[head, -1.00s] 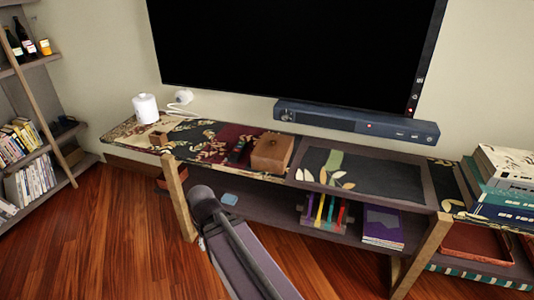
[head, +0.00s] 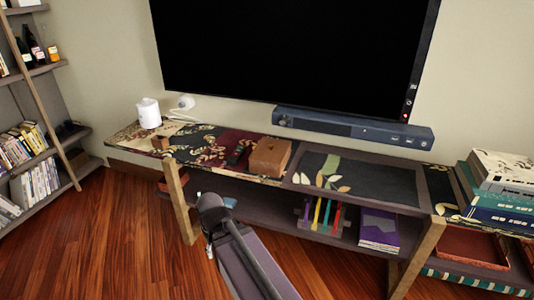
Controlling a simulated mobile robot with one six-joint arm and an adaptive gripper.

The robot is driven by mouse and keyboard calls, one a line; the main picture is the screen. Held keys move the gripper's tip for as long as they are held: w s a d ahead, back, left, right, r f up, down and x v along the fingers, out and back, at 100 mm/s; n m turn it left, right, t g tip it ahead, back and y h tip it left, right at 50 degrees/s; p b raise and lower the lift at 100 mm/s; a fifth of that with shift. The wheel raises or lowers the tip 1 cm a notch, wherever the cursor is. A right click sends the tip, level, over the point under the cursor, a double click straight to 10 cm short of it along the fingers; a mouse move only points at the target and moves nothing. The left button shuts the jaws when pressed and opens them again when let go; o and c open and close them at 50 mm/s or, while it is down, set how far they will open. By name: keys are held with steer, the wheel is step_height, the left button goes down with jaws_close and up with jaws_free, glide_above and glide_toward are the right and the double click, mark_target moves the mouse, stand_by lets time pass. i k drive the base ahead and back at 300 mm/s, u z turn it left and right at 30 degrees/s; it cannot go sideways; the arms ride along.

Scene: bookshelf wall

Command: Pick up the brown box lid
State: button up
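In the head view, a brown box (head: 270,157) stands on the patterned top of the low console, just left of the dark raised tray panel. Its brown lid (head: 271,150) appears to lie on top of it, with a small dark knob or mark. My arm reaches up from the bottom of the picture, and its dark end shows in front of the console, below and left of the box. It is apart from the box. My gripper's fingers are not visible.
A small wooden cube (head: 160,142) and a white canister (head: 149,113) stand left on the console (head: 205,142). A dark soundbar (head: 350,127) sits behind, under the television (head: 295,50). Stacked books (head: 497,185) are at right. The wooden floor in front is clear.

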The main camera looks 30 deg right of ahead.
mark_target(269, 151)
steer(key=z, duration=0.1)
steer(key=i, duration=0.95)
steer(key=u, duration=0.05)
